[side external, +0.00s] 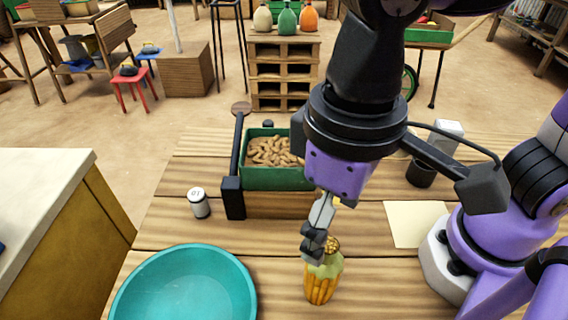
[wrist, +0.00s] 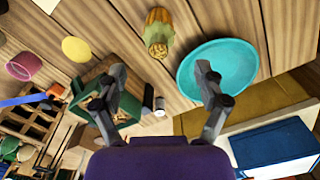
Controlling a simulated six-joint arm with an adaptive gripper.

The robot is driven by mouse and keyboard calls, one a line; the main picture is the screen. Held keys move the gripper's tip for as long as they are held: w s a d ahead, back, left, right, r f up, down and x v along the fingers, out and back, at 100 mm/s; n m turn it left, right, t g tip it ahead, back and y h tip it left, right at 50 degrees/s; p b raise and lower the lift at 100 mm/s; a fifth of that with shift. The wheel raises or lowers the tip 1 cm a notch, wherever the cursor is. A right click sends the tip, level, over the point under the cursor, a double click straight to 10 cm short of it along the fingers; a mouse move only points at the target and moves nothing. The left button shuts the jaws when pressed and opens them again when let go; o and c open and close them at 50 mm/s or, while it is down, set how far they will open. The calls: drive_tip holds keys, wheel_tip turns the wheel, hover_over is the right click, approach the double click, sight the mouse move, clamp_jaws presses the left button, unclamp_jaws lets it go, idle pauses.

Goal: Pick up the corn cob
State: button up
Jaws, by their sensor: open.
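The corn cob (side external: 321,288), yellow with a pale green husk band, is on the wooden table right of the teal bowl in the side view. My gripper (side external: 316,240) is above it, fingers pointing down, and partly overlaps its top in that view. In the wrist view the corn cob (wrist: 158,28) is at the top middle, beyond the fingertips of my gripper (wrist: 161,78). The fingers are wide apart with nothing between them. The side view does not show clearly how much height separates fingertips and cob.
The teal bowl (side external: 185,287) is at the front left. A green tray (side external: 262,181) of peanuts sits on a wooden and black balance behind my gripper. A pale paper sheet (side external: 415,222) and a dark cup (side external: 421,173) are at right.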

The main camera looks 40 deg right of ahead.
sight(325, 260)
wheel_tip(325, 260, down, 9)
drive_tip(key=shift+d+r, duration=0.1)
drive_tip(key=c, duration=1.3)
